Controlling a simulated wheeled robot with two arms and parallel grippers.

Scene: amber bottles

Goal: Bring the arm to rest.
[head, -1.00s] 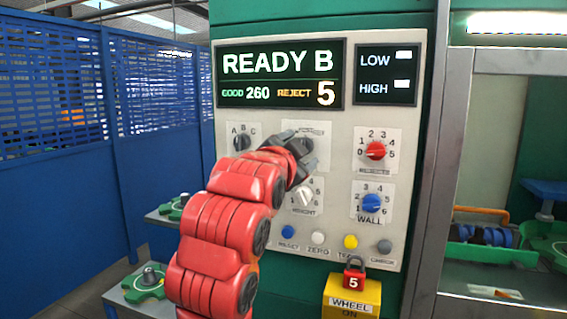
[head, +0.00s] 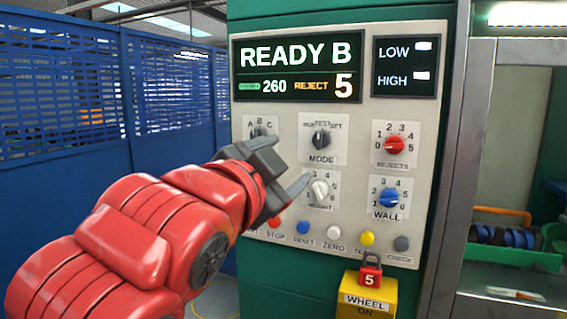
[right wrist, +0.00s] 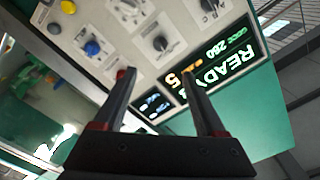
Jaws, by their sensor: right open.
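My right arm is red and comes in from the lower left of the head view. Its gripper (head: 290,165) is open and empty, in front of the left part of a control panel (head: 360,165). In the right wrist view the two dark fingers (right wrist: 162,85) stand apart with nothing between them, and the panel shows beyond. The fingers appear clear of the knobs, though the exact gap cannot be told. The black MODE knob (head: 321,139) shows just above the fingertips, and the white HEIGHT knob (head: 319,188) sits just right of them. My left gripper is not in view.
The display (head: 296,68) reads READY B, 260 and REJECT 5. A red REJECTS knob (head: 394,145), a blue WALL knob (head: 389,199) and a row of buttons are on the panel. A red padlock (head: 370,273) hangs above a yellow WHEEL box (head: 366,301). Blue fencing (head: 60,140) stands left.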

